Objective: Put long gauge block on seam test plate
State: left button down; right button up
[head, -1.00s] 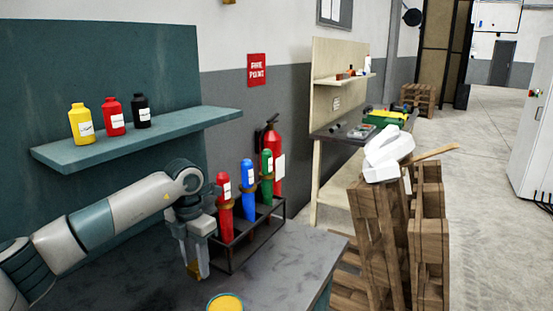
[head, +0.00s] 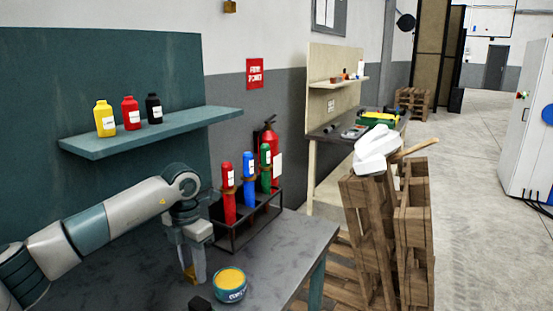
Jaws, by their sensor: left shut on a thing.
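My left gripper (head: 192,272) points down over the grey workbench (head: 270,262), left of a teal can with a yellow top (head: 230,284). It is shut on a small yellowish piece, mostly hidden between the fingers. I cannot tell whether this piece is the long gauge block. No seam test plate can be made out in this view. A dark object (head: 200,304) is cut off by the bottom edge, and I cannot tell what it is. My right gripper is not in view.
A dark rack (head: 234,240) with red, blue and green tubes stands behind my left gripper. A teal shelf (head: 150,133) with three bottles hangs above. A fire extinguisher (head: 270,152) is behind the rack. Wooden pallets (head: 385,240) stand right of the bench.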

pick_arm(q)
jog(key=shift+s+f+m, duration=0.15)
jog(key=shift+f+m, duration=0.15)
jog(key=shift+m, duration=0.5)
jog(key=s+m, duration=0.1)
jog(key=m, duration=0.1)
jog(key=s+m, duration=0.1)
jog(key=shift+s+d+f+m, duration=0.1)
jog(key=shift+s+d+m, duration=0.1)
jog(key=shift+s+m, duration=0.15)
jog(key=s+f+m, duration=0.3)
jog(key=s+m, duration=1.6)
jog(key=m, duration=0.5)
jog(key=shift+s+f, duration=0.15)
jog(key=shift+s, duration=0.2)
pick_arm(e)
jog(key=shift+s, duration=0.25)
pick_arm(q)
jog(key=shift+a, duration=0.1)
dwell(0.4)
